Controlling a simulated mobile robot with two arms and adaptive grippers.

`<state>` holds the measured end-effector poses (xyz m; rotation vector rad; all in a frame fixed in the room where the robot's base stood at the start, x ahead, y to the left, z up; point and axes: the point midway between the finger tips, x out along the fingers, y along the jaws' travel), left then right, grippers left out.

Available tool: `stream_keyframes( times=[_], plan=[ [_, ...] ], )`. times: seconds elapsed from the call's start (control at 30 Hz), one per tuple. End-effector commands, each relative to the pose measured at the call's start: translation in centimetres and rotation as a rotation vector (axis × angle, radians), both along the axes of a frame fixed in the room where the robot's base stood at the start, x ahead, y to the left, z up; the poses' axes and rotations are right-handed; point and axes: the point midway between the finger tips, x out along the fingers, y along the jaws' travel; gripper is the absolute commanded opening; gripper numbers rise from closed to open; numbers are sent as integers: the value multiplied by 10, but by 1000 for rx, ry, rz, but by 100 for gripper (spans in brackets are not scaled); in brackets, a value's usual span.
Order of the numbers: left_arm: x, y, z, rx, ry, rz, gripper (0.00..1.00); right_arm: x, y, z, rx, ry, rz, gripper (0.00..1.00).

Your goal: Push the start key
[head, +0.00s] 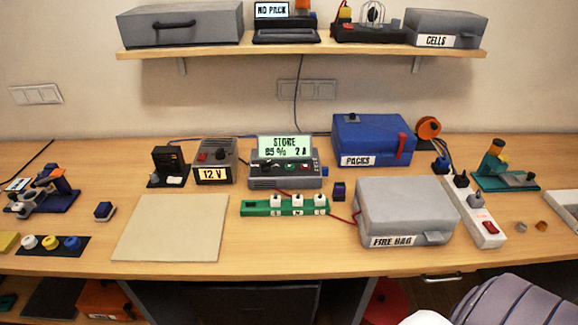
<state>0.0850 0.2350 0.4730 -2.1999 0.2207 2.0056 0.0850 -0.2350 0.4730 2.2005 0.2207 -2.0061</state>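The charger (284,183) stands at the middle of the table, with a lit screen (286,147) on top. The screen reads "STORE", with a line below that looks like "85 %" and "2 A". The key labels are too small to read, so I cannot tell which is the start key. Neither of my grippers is in view.
A green strip (262,209) with white plugs lies before the charger. The 12 V supply (214,160) is left, the fire bag box (408,208) right, and the blue packs box (374,138) behind right. A bare beige mat (172,228) lies front left. A shelf (300,49) hangs above.

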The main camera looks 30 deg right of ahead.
Motion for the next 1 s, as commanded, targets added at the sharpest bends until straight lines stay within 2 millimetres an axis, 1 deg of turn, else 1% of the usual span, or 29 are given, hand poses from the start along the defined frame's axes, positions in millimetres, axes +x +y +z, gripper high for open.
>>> stream_keyframes(
  times=[0.03,0.1,0.13,1.0],
  plan=[
    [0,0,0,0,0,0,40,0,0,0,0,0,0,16],
    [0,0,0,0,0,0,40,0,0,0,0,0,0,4],
    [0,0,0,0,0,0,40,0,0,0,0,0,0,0],
    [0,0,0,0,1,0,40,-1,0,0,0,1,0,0]
  ],
)
